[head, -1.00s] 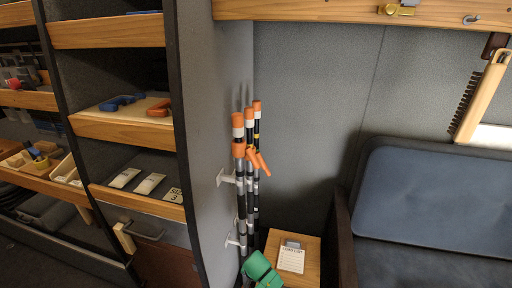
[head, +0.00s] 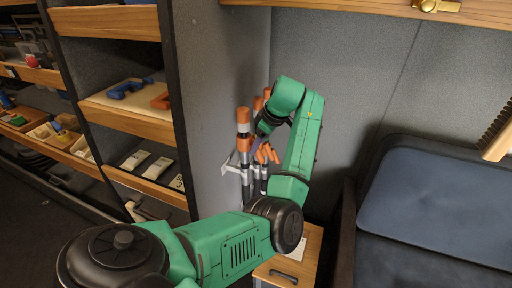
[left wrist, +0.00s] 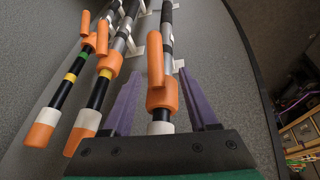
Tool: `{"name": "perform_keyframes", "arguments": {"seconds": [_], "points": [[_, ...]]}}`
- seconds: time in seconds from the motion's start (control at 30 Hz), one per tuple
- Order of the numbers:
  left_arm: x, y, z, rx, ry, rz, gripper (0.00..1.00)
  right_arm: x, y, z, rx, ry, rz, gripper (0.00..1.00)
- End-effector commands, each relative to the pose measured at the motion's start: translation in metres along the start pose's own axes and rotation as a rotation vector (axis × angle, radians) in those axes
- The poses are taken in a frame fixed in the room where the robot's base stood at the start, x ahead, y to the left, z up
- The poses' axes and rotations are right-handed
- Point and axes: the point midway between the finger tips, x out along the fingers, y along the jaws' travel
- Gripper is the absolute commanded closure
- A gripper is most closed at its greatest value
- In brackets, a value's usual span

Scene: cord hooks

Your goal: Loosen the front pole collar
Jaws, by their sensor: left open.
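Three dark and grey poles with orange ends stand in the corner. The front pole (head: 243,128) is nearest the shelf unit's side panel. Its orange collar (left wrist: 161,97), with an upright lever, shows between the two purple fingers of my left gripper (left wrist: 161,74) in the left wrist view. The fingers are open, one on each side of the pole; I cannot tell whether either touches it. In the head view my left gripper (head: 259,144) is beside the upper part of the poles and partly hidden by my wrist. The other two poles (left wrist: 98,92) stand to the left in the wrist view.
White wall brackets (head: 231,167) hold the poles. Shelves (head: 130,105) with small items stand at left. A small wooden cabinet (head: 305,262) is below my arm, and a blue padded seat (head: 430,200) is at right.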

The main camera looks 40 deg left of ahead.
Motion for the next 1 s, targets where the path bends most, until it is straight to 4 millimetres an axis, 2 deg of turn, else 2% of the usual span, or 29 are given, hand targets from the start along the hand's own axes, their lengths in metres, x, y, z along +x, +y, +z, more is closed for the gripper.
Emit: {"name": "perform_keyframes", "arguments": {"seconds": [0.1,0.2,0.3,0.5,0.53,0.67,1.0], "points": [[0.024,-0.001,-0.001,0.002,0.000,-0.004,0.41,-0.009,-0.001,0.005,0.001,-0.009,-0.001,0.58],[0.038,0.000,0.000,0.003,0.001,-0.001,0.41,-0.011,0.000,0.004,0.001,-0.008,-0.001,0.58],[0.045,0.000,0.000,0.002,0.000,0.000,0.41,-0.011,0.000,0.000,0.000,-0.003,0.000,0.58],[0.046,0.000,0.000,0.002,0.000,0.001,0.41,-0.011,0.000,-0.002,0.000,0.001,0.000,0.58],[0.046,0.000,0.000,0.002,0.000,0.001,0.48,-0.011,0.000,-0.002,0.000,0.001,0.000,0.58],[0.046,0.000,0.000,0.002,0.000,0.001,0.98,-0.011,0.000,-0.002,0.000,0.000,0.000,0.58],[0.046,0.000,0.001,0.003,-0.001,0.001,1.00,-0.010,-0.002,-0.002,0.000,0.001,-0.002,0.58]]}}
